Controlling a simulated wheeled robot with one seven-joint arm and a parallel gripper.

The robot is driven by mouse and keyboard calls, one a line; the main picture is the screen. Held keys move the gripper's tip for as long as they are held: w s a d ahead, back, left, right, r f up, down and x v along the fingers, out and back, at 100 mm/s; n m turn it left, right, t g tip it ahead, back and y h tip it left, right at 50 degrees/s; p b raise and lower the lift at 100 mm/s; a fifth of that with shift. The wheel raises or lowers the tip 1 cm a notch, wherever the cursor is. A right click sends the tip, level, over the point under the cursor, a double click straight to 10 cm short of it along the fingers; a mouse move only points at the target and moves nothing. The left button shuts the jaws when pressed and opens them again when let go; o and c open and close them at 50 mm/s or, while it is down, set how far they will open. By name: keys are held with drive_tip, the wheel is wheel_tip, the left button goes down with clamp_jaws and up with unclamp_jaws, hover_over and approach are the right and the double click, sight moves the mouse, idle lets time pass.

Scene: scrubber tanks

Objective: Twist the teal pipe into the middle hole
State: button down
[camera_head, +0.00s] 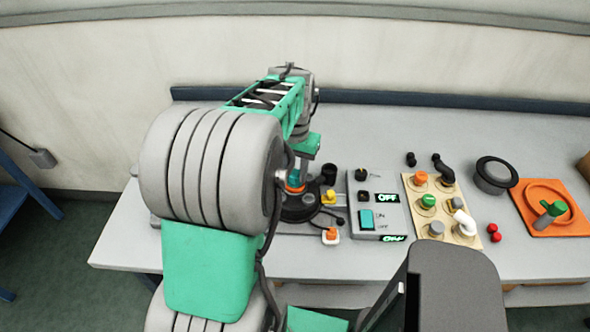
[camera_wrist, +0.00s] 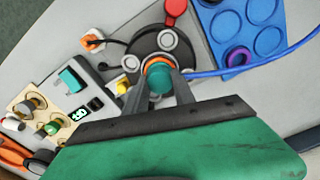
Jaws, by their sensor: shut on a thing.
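The teal pipe (camera_wrist: 160,80) stands at the centre of a round dark base (camera_wrist: 141,45), with an orange ring (camera_wrist: 157,62) beside its end. My gripper (camera_wrist: 160,87) is shut on the teal pipe, one finger on each side. Several grey-rimmed round fittings lie around the pipe on the base. In the head view the teal pipe (camera_head: 293,175) shows small under my gripper, above the dark base (camera_head: 302,211). The middle hole itself is hidden by the pipe and ring, so I cannot tell how deep the pipe sits.
A grey control box (camera_head: 377,206) with lit OFF displays stands right of the base. Further right are a beige board (camera_head: 441,209) with coloured fittings and an orange tray (camera_head: 535,223). A blue tray (camera_wrist: 240,27) and blue cable (camera_wrist: 255,69) lie close by in the wrist view.

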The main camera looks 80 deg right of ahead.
drive_tip(key=c, duration=1)
unclamp_jaws()
drive_tip(key=shift+o, duration=0.5)
drive_tip(key=o, duration=0.8)
drive_tip(key=shift+r+p, duration=2.55)
drive_tip(key=shift+r, duration=0.95)
